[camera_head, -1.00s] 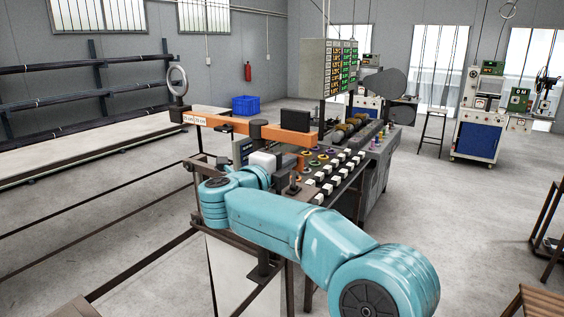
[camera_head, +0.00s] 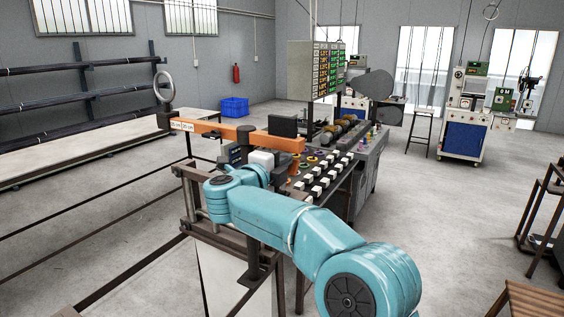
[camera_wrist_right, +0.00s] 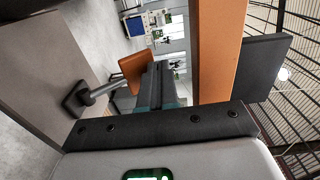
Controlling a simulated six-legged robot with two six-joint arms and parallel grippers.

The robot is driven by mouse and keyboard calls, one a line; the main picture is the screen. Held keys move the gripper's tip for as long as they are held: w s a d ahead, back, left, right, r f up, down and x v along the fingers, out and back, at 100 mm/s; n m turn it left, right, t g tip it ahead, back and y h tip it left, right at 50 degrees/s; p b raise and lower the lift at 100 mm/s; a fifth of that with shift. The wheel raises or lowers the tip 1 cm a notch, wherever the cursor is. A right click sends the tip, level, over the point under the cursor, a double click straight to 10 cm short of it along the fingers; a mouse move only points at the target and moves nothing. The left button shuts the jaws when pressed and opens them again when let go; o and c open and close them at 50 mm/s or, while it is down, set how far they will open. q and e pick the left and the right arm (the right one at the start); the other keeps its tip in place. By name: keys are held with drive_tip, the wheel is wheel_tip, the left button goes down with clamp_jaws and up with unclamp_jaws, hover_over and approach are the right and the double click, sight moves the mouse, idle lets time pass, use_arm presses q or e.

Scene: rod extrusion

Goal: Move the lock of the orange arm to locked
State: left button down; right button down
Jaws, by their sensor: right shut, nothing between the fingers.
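The orange arm (camera_head: 212,128) is a long flat bar over the bench, with a metal ring (camera_head: 164,87) upright at its left end. A black block (camera_head: 282,126) stands on its right part, and a dark post (camera_head: 246,139) crosses its middle. I cannot tell which part is the lock. In the right wrist view, my right gripper (camera_wrist_right: 160,77) is shut and empty, beside the orange bar (camera_wrist_right: 220,50) with the black block (camera_wrist_right: 262,62) beyond. My left gripper is out of view.
The control bench with white buttons (camera_head: 322,178) lies right of my gripper, under a display panel (camera_head: 322,72). A dark frame (camera_head: 190,190) stands at the left of my wrist. A blue crate (camera_head: 234,107) is on the floor behind.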

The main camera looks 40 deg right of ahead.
idle(0.4)
drive_tip(key=shift+s+a+f, duration=0.1)
drive_tip(key=shift+a, duration=0.15)
drive_tip(key=b+v, duration=0.5)
drive_tip(key=v, duration=1)
drive_tip(key=shift+s+a, duration=0.3)
drive_tip(key=shift+a, duration=0.15)
